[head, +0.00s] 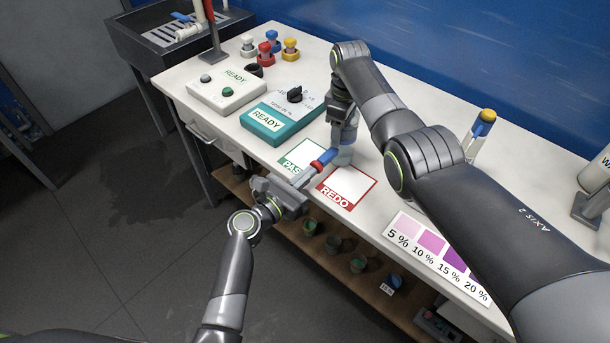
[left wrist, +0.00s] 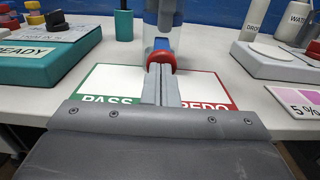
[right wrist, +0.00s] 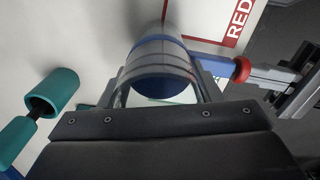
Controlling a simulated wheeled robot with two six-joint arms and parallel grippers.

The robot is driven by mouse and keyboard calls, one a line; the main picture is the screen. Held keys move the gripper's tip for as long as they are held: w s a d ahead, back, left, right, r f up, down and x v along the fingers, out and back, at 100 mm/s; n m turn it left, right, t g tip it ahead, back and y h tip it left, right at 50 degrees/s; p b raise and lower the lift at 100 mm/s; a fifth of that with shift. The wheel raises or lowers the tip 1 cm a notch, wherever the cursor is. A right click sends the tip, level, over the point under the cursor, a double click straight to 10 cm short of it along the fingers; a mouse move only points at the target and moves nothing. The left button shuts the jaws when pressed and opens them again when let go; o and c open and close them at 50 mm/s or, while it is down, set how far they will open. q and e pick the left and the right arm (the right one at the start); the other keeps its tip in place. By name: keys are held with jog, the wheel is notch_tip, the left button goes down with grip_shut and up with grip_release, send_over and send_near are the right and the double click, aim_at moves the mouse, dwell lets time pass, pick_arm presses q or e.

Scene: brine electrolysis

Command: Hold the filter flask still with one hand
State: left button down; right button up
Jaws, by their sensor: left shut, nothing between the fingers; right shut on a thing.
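The filter flask (head: 345,143), a clear cylinder with blue parts, is upright at the back of the cards. My right gripper (head: 340,117) is shut on it from above; in the right wrist view the fingers lie on either side of the flask (right wrist: 160,72). Its blue side arm (right wrist: 217,65) ends in a red ring (right wrist: 242,69) pointing at my left gripper. My left gripper (head: 306,178) is shut and empty, its tips (left wrist: 162,75) right at the red ring (left wrist: 160,62); I cannot tell whether they touch. The flask's top is hidden by the right gripper.
A PASS card (head: 297,154) and a REDO card (head: 347,188) lie by the flask. Teal (head: 277,123) and white (head: 226,92) READY boxes stand left. A purple percent chart (head: 432,244) lies right. A yellow-capped bottle (head: 483,126) stands behind my right arm. A shelf is below.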

pick_arm(q)
jog(key=v, duration=1.4)
pick_arm(e)
jog(key=shift+s, duration=0.1)
dwell(0.5)
jog(key=o, duration=1.2)
notch_tip(320, 180, up, 12)
